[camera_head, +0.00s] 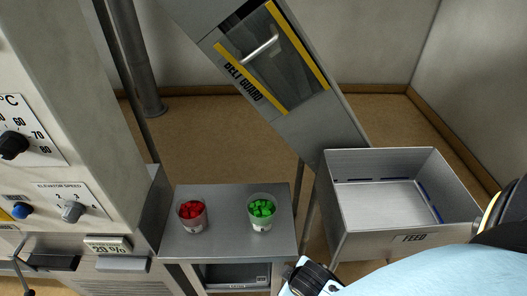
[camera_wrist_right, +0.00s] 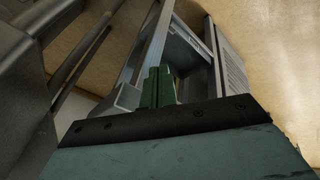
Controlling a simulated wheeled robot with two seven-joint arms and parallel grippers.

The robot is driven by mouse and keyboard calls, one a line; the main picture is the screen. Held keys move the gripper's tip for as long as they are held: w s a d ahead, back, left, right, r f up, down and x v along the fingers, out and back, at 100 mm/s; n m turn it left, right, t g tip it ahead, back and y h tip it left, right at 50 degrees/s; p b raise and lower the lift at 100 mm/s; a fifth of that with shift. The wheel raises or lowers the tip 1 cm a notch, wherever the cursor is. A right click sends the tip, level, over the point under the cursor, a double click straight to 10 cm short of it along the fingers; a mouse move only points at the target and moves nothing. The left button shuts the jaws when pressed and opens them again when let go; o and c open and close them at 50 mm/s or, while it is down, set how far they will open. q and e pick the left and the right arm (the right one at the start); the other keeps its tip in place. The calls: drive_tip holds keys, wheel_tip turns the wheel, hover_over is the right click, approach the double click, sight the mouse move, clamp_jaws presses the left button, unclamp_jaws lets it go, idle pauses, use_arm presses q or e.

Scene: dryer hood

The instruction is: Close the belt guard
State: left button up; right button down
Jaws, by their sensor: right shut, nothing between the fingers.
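My left gripper is not in view.
A metal table (camera_head: 235,240) below the elevator holds a cup of red pieces (camera_head: 193,214) and a cup of green pieces (camera_head: 262,212). The metal feed bin (camera_head: 375,238) stands at the right. A control cabinet (camera_head: 75,130) with knobs fills the left.

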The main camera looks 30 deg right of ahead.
sight(259, 53)
drive_tip(key=w+d+r+n+t, duration=0.1)
drive_tip(key=r, duration=0.2)
drive_tip(key=w+d+r+n+t+h, duration=0.1)
drive_tip(key=w+r, duration=0.1)
drive_tip(key=r, duration=0.1)
drive_tip(key=w+d+r+n+t+h, duration=0.1)
drive_tip(key=w+r, duration=0.1)
drive_tip(key=r, duration=0.2)
drive_tip(key=shift+w, duration=0.25)
drive_tip(key=w+d+r+n+t+h+p, duration=0.1)
drive_tip(key=w+r+n+t, duration=0.15)
drive_tip(key=r, duration=0.35)
drive_tip(key=w+d+r+n+t+h, duration=0.1)
drive_tip(key=w+r+n+t, duration=0.15)
drive_tip(key=r, duration=0.45)
drive_tip(key=s+a+r+n+t, duration=0.15)
drive_tip(key=r+n+t, duration=0.35)
drive_tip(key=r, duration=0.6)
drive_tip(key=a+r+n+t, duration=0.2)
drive_tip(key=r+n+t, duration=0.25)
drive_tip(key=r, duration=0.75)
drive_tip(key=shift+n+g+h, duration=0.25)
drive_tip(key=shift+n+h, duration=0.1)
drive_tip(key=shift+h, duration=0.05)
drive_tip(key=p+x, duration=0.4)
drive_tip(key=x, duration=1)
drive_tip(key=shift+w+d+f, duration=0.1)
drive_tip(key=shift+w+f, duration=0.05)
